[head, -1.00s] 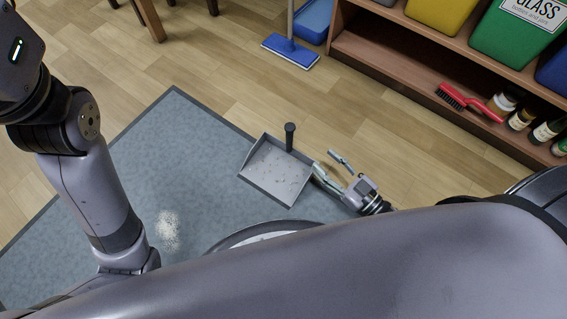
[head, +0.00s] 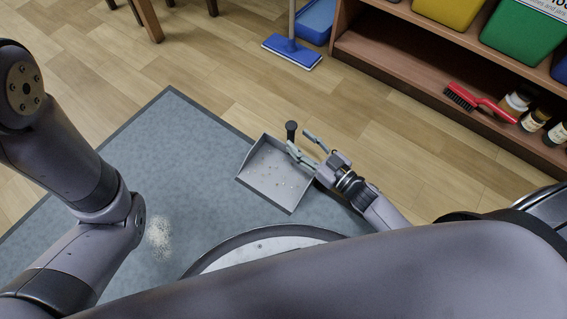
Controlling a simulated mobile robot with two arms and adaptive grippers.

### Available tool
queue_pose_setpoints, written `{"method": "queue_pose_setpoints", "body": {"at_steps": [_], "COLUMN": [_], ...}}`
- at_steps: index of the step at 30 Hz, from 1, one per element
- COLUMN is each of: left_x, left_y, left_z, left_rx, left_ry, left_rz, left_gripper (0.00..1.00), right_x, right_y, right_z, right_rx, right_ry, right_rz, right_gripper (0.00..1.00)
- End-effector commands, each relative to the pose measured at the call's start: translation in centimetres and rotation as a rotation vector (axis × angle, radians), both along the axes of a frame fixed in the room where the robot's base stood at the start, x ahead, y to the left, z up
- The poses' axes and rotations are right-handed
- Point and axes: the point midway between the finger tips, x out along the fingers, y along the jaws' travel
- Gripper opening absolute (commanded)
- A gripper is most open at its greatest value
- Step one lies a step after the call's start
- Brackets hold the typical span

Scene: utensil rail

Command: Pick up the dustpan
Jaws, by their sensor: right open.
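A grey metal dustpan (head: 270,178) with light crumbs in it lies near the right edge of the blue-grey mat. Its short dark handle (head: 291,130) stands up at the back of the pan. My right gripper (head: 301,142) is open, with its two fingers pointing toward the handle from the right. One fingertip is close beside the handle and the other overlaps the pan's right side in the picture; I cannot tell whether either touches. My left arm shows at the left, but its gripper is out of view.
A blue-grey mat (head: 185,150) lies on the wood floor with a pale spill (head: 160,238) on it. A blue mop (head: 292,50) stands at the top. A shelf (head: 400,65) at the right holds a red brush (head: 480,102), jars and coloured bins (head: 525,35).

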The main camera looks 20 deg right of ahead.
Motion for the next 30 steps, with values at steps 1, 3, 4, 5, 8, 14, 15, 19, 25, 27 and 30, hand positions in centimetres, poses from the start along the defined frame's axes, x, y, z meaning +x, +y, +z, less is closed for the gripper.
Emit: {"method": "queue_pose_setpoints", "body": {"at_steps": [1, 3, 4, 5, 8, 14, 15, 19, 25, 27, 30], "left_x": [0.0, 0.0, 0.0, 0.0, 0.0, 0.0, 0.0, 0.0, 0.0, 0.0, 0.0], "left_y": [0.0, 0.0, 0.0, 0.0, 0.0, 0.0, 0.0, 0.0, 0.0, 0.0, 0.0], "left_z": [-1.1, -2.1, -2.5, -2.8, -3.4, -3.6, -3.5, -3.5, -3.5, -3.5, -3.5], "left_rx": [0.0, 0.0, 0.0, 0.0, 0.0, 0.0, 0.0, 0.0, 0.0, 0.0, 0.0], "left_ry": [0.001, 0.001, 0.001, 0.001, 0.001, 0.0, 0.0, 0.0, 0.0, 0.0, 0.0], "left_rz": [0.0, 0.0, 0.0, 0.0, 0.0, 0.0, 0.0, -0.001, -0.001, -0.001, -0.001], "left_gripper": [0.4, 0.4, 0.4, 0.4, 0.4, 0.4, 0.4, 0.4, 0.4, 0.4, 0.4], "right_x": [0.6, 1.5, 1.9, 2.2, 3.4, 4.1, 4.1, 4.0, 4.0, 4.0, 4.0], "right_y": [0.3, 0.7, 0.9, 1.1, 1.7, 2.1, 2.1, 2.1, 2.1, 2.1, 2.1], "right_z": [-0.5, -0.7, -0.7, -0.7, -0.6, -0.2, -0.2, -0.2, -0.2, -0.3, -0.3], "right_rx": [0.001, 0.0, 0.001, 0.0, -0.001, 0.0, 0.0, 0.0, 0.0, 0.0, 0.0], "right_ry": [-0.004, -0.004, -0.005, -0.006, -0.005, -0.001, -0.001, -0.001, -0.001, -0.001, -0.001], "right_rz": [0.001, 0.002, 0.001, 0.001, 0.001, 0.0, 0.0, 0.0, 0.0, 0.0, 0.0], "right_gripper": [0.43, 0.43, 0.43, 0.43, 0.43, 0.43, 0.43, 0.41, 0.28, 0.23, 0.16]}}
